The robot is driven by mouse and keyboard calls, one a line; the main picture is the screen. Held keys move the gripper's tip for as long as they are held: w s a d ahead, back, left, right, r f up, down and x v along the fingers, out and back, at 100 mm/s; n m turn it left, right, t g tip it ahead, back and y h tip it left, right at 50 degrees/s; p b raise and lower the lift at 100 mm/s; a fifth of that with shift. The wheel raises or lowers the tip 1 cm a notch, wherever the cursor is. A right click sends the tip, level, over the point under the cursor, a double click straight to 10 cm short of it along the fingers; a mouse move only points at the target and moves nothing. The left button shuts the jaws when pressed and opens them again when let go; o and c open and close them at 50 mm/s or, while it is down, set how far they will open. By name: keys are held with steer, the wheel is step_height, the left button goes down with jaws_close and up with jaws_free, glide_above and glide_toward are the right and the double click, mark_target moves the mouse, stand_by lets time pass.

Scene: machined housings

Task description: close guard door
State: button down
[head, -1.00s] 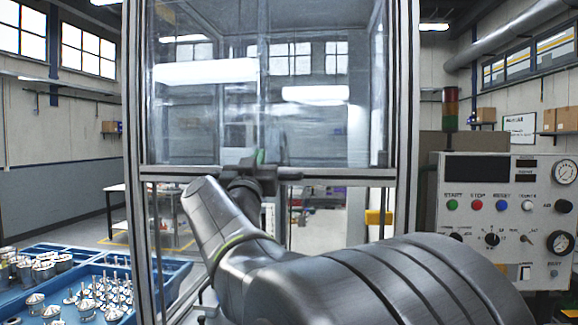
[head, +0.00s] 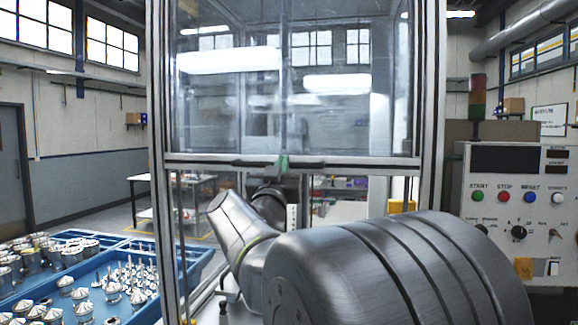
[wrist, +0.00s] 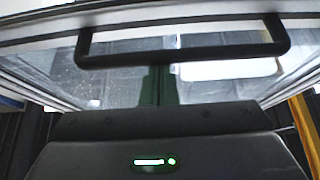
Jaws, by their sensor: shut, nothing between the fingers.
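The guard door (head: 340,110) is a clear panel in a metal frame, raised over the upper part of the enclosure opening. Its bottom rail (head: 370,162) crosses the opening, and the space below it is open. A dark bar handle (head: 245,163) is on that rail; it spans the top of the wrist view (wrist: 185,57). My gripper (head: 283,162) is at the handle's middle, its green fingers shut with nothing between them. In the wrist view my green fingers (wrist: 160,84) show just below the bar, partly hidden by it. I cannot tell whether they touch it.
A control panel (head: 510,215) with coloured buttons stands right of the enclosure. Blue trays (head: 195,262) of metal parts are at the lower left. Metal posts (head: 160,130) flank the opening. A table (head: 170,185) stands behind.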

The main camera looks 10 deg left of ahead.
step_height(320, 180, down, 51)
steer(key=b, duration=3.9)
steer(key=shift+f+b, duration=0.2)
steer(key=shift+b, duration=0.2)
